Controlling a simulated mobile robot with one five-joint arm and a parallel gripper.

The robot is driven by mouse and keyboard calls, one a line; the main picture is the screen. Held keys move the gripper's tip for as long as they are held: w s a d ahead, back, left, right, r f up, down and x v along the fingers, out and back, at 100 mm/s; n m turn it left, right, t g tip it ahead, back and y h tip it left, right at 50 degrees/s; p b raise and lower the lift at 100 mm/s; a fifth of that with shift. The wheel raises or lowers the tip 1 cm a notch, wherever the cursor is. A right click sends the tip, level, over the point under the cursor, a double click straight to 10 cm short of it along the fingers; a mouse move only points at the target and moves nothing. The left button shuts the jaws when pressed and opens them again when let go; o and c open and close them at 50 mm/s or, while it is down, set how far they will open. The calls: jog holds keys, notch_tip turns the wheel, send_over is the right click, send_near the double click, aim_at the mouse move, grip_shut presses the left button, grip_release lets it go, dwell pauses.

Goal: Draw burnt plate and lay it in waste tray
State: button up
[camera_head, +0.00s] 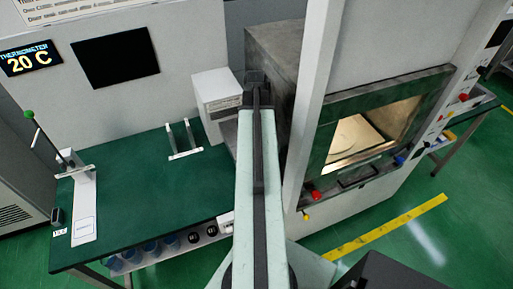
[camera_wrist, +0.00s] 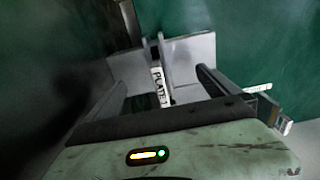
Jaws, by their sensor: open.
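A pale round shape (camera_head: 357,136) shows through the oven window. I cannot pick out a burnt plate or a waste tray for certain.
A white box (camera_head: 217,101) stands left of my arm's end. A two-pronged white stand (camera_head: 185,140) is on the bench, and a green-knobbed lever (camera_head: 45,140) at its left. The large oven cabinet (camera_head: 340,220) stands close on the right. The bench middle is clear.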

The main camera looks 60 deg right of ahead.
notch_tip(320, 180, down, 2)
jog(key=shift+b, duration=0.45)
dwell(0.7)
grip_shut()
dwell(1.2)
jog(key=shift+r, duration=0.2)
jog(key=shift+r+p, duration=2.9)
jog(key=shift+p, duration=0.2)
